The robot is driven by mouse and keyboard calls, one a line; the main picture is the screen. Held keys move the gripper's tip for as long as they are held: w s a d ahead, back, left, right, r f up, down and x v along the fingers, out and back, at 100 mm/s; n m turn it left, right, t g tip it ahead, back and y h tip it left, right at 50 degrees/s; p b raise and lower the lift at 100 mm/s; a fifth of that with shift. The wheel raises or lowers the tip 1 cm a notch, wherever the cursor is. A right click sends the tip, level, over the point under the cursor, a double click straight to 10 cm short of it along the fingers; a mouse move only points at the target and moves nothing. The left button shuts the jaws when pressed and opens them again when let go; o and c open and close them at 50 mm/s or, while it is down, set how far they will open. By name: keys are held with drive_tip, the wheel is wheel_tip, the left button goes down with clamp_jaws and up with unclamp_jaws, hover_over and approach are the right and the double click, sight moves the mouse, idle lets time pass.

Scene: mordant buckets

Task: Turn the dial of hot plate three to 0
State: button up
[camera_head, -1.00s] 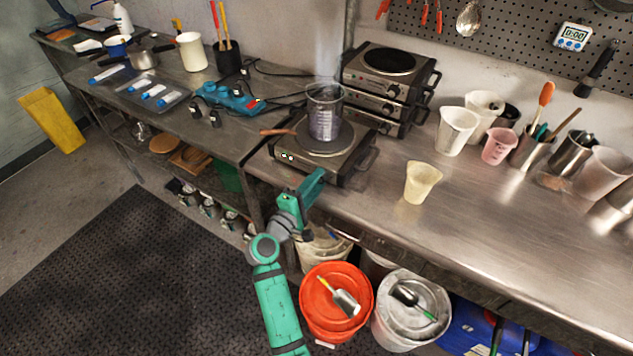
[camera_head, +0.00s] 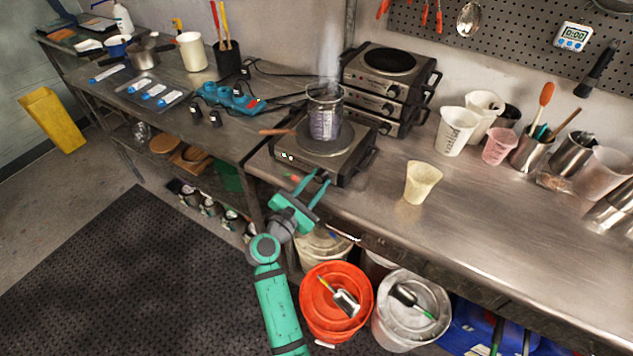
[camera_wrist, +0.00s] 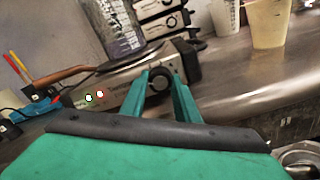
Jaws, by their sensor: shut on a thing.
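The hot plate in use (camera_head: 283,157) stands on the steel bench with a glass beaker (camera_head: 325,115) of dark liquid on it, steam rising above. Its front shows lit indicator lights; I cannot read a number three on it. My gripper (camera_head: 313,183) is at the right part of its front face. In the wrist view the two green fingers (camera_wrist: 160,82) reach to either side of the round black dial (camera_wrist: 158,80) and are shut on it. The dial's setting cannot be read; the fingers partly cover it.
Several more hot plates (camera_head: 385,85) are stacked behind. A copper-coloured handle (camera_head: 277,132) sticks out left of the beaker. A yellowish cup (camera_head: 421,182) stands to the right on bare bench. An orange bucket (camera_head: 322,283) and a grey-white bucket (camera_head: 418,328) stand below the bench edge.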

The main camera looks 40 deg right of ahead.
drive_tip(key=shift+w+a+n, duration=0.1)
drive_tip(key=shift+n, duration=1.6)
drive_tip(key=shift+f, duration=0.1)
drive_tip(key=o, duration=1)
drive_tip(key=shift+o, duration=0.2)
drive_tip(key=v, duration=1)
drive_tip(key=shift+s+a, duration=0.2)
drive_tip(key=shift+s, duration=0.05)
